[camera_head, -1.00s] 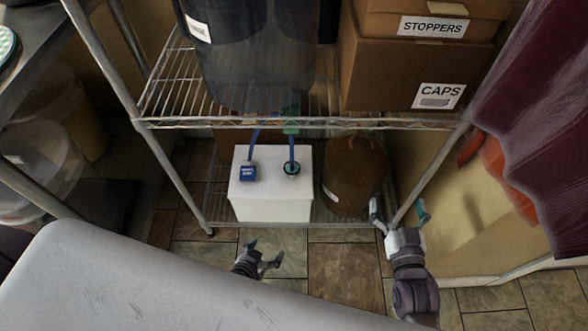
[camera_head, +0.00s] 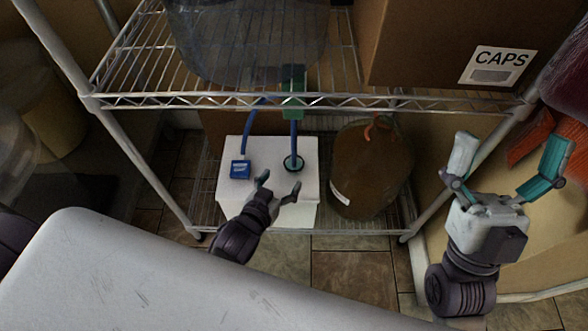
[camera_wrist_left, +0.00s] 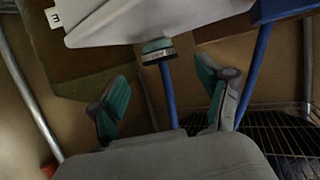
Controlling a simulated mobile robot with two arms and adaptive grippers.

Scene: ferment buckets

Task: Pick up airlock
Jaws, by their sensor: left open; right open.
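A white box (camera_head: 268,150) stands on the lower wire shelf. A blue block with a white label (camera_head: 240,168) sits on its top at left. A dark round fitting (camera_head: 293,162) sits on its top at right, with a blue tube (camera_head: 294,133) rising to a green piece (camera_head: 293,92) at the upper shelf edge. I cannot tell which part is the airlock. My left gripper (camera_head: 280,184) is open and empty, at the box's front below the fitting. In the left wrist view, the round fitting (camera_wrist_left: 158,50) shows beyond and between the open fingers. My right gripper (camera_head: 512,145) is open and empty at right.
A brown jug (camera_head: 367,170) with an orange loop stands right of the box. The upper wire shelf (camera_head: 130,80) overhangs both, carrying a clear container (camera_head: 245,40) and a CAPS box (camera_head: 430,50). Shelf posts (camera_head: 150,170) flank the space. Tiled floor in front is clear.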

